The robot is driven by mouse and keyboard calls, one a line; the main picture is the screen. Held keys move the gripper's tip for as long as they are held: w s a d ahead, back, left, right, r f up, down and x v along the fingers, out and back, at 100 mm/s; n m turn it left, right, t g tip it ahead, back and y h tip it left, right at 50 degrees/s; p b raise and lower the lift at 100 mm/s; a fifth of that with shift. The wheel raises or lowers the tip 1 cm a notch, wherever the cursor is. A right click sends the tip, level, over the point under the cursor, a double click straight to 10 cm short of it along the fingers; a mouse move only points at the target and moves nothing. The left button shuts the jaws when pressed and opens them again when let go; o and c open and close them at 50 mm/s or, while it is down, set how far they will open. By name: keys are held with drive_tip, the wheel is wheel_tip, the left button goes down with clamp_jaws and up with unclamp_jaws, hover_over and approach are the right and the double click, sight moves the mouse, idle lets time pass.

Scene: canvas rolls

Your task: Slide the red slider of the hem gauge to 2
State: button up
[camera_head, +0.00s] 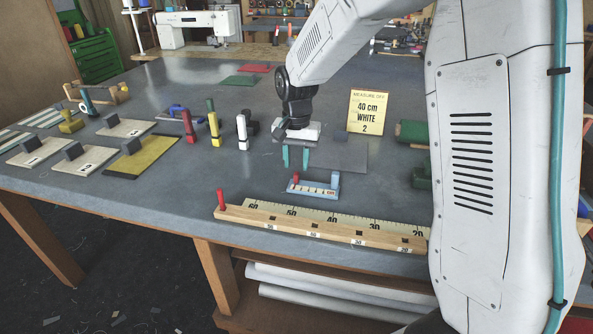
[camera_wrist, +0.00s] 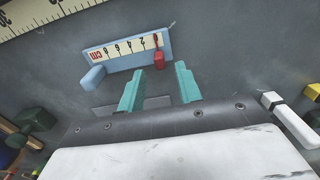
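The hem gauge is a small blue base with a white scale (camera_head: 318,190), lying on the grey table behind the long ruler. It also shows in the wrist view (camera_wrist: 120,63), with a blue block at its cm end. My gripper (camera_head: 295,166) is open, teal fingers down, just above and behind the slider. In the wrist view the slider lies ahead of the gap between the fingertips (camera_wrist: 160,73), apparently untouched.
A long wooden ruler (camera_head: 330,228) with a red peg (camera_head: 221,199) lies along the table's front edge. A yellow card (camera_head: 367,111) reading "40 cm WHITE 2" stands behind. Red, yellow and white upright markers (camera_head: 242,132) stand left. Green blocks (camera_head: 413,132) lie right.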

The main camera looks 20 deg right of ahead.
sight(297, 173)
drive_tip(key=shift+f, duration=1.8)
clamp_jaws()
drive_tip(key=shift+s+d, duration=0.6)
drive_tip(key=shift+d, duration=0.25)
unclamp_jaws()
